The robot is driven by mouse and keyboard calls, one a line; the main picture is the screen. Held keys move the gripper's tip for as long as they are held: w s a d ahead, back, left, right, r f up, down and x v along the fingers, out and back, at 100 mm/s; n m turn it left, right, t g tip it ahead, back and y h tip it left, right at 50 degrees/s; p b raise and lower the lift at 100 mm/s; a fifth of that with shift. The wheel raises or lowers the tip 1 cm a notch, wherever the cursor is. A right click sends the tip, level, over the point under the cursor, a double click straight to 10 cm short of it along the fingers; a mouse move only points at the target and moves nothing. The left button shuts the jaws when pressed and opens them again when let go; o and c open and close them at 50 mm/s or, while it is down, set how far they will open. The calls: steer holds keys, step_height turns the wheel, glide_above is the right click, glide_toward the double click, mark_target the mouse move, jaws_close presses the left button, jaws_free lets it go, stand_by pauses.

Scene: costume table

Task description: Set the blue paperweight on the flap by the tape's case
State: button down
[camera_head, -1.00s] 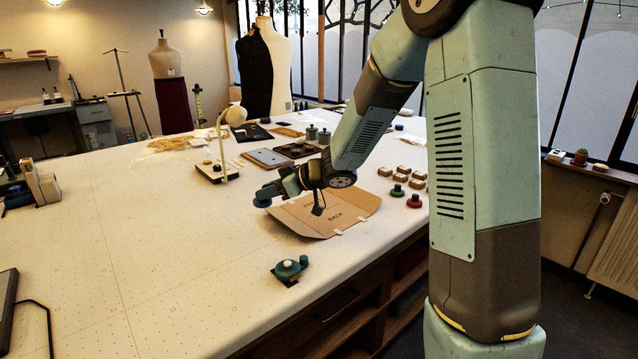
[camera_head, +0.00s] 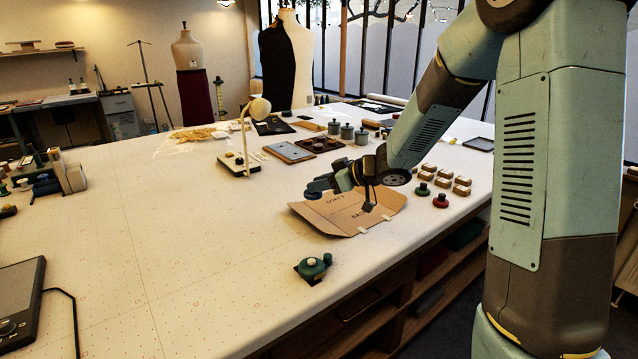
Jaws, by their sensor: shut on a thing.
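The blue paperweight (camera_head: 314,193) is at the left end of my gripper (camera_head: 326,184), over or just beyond the far left edge of the brown card (camera_head: 341,218). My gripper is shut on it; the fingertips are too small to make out. I cannot tell whether the paperweight touches the card. The card lies on the table, lettered "BACK", with creased flaps at its sides; its left flap (camera_head: 309,212) is below the paperweight. A teal round tape case (camera_head: 313,267) sits on a dark square nearer the front edge, apart from the card.
A green paperweight (camera_head: 422,190) and a red one (camera_head: 440,201) stand right of the card, near several small boxes (camera_head: 461,190). A lamp (camera_head: 246,150), a tablet (camera_head: 289,152) and a dark tray (camera_head: 318,143) lie behind.

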mark_target(320, 194)
steer(key=shift+s+f, duration=0.1)
steer(key=shift+f, duration=1.95)
steer(key=shift+f, duration=2.1)
steer(key=c, duration=0.8)
jaws_free()
steer(key=shift+d, duration=0.15)
